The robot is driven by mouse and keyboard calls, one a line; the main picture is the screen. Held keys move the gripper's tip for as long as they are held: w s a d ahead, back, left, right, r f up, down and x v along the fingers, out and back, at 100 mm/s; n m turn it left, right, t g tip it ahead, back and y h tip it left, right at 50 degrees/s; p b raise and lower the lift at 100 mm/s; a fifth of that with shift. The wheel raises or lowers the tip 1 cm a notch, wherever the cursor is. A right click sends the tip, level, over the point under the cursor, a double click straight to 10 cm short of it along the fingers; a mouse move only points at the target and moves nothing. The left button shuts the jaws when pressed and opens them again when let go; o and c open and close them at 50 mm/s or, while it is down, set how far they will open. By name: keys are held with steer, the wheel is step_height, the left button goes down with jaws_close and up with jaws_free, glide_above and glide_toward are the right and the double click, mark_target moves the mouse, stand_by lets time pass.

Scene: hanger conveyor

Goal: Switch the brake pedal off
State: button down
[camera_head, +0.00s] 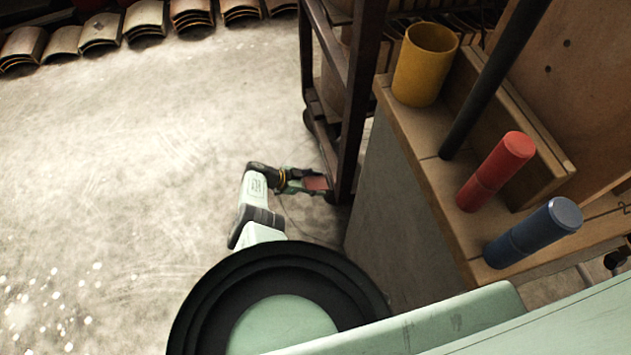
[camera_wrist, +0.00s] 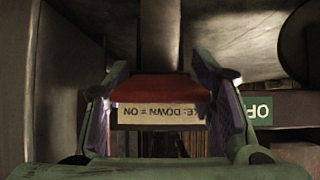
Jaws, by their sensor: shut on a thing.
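The brake pedal (camera_wrist: 160,88) is a red pad on a grey bar in the wrist view, with a pale label on its face reading upside down "...E: DOWN = ON". My gripper (camera_wrist: 165,92) has one finger at each side of the red pad and is shut on it. In the head view, my gripper (camera_head: 303,182) is low beside the dark rack, with the red pedal (camera_head: 316,183) between its fingers. I cannot tell whether the pedal is up or down. A green sign (camera_wrist: 258,110) with upside-down white letters, partly cut off, is right of the pedal.
A dark rack (camera_head: 345,100) stands close by my gripper. A wooden workbench (camera_head: 430,185) at the right carries a yellow cup (camera_head: 424,65), a red cylinder (camera_head: 495,172) and a blue cylinder (camera_head: 533,232). Curved tiles (camera_head: 100,33) line the back. The floor at left is clear.

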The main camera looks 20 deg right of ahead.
steer(key=c, duration=0.7)
jaws_free()
steer(key=v, duration=1.2)
